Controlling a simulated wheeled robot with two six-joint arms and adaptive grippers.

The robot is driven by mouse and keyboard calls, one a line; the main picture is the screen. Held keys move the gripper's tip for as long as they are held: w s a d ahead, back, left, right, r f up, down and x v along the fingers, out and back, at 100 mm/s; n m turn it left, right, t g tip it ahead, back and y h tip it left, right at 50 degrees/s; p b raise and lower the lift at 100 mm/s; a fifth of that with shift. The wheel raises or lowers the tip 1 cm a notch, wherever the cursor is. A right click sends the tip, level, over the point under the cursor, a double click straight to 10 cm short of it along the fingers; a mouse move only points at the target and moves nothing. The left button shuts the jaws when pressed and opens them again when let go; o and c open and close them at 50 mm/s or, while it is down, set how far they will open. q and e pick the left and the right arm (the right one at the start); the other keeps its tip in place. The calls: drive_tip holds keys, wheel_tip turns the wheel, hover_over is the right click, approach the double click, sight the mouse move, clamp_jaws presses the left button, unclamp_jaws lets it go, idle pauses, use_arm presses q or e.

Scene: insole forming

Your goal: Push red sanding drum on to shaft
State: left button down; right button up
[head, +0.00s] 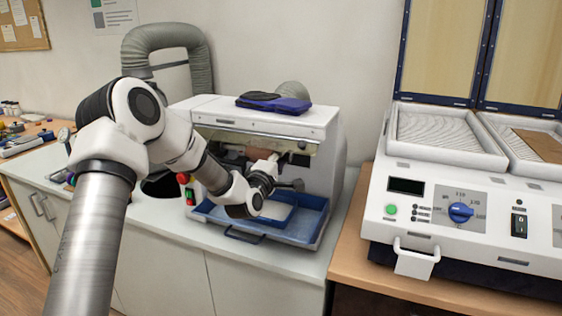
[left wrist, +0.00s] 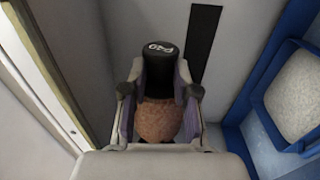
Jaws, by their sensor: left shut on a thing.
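My left gripper (head: 272,170) reaches into the open front of the white sanding machine (head: 325,118). In the left wrist view my left gripper (left wrist: 160,88) is shut on the sanding drum, with one finger on each side. The drum (left wrist: 159,122) has a rough reddish-brown surface. A black round end (left wrist: 160,54) with pale lettering, which seems to read "P50", shows beyond the drum between the fingers. A brownish shape shows beside the gripper in the head view, too small to identify surely. I cannot make out the shaft or whether the drum touches it. My right gripper is in neither view.
A blue tray (head: 308,224) lies in the machine below the gripper; its edge is at the right of the wrist view. The machine's walls and top are close around the gripper. A blue-and-black object (head: 273,103) lies on top. A white heating press (head: 470,215) stands at right.

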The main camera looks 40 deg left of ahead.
use_arm(q)
drive_tip(key=shift+a, duration=0.1)
drive_tip(key=c, duration=0.8)
unclamp_jaws()
drive_tip(key=shift+s, duration=0.1)
drive_tip(key=shift+o, duration=0.4)
drive_tip(key=shift+o, duration=0.8)
drive_tip(key=shift+s, duration=0.1)
drive_tip(key=p+v, duration=0.1)
drive_tip(key=v, duration=0.8)
drive_tip(key=shift+s+r, duration=0.35)
drive_tip(key=shift+r, duration=0.1)
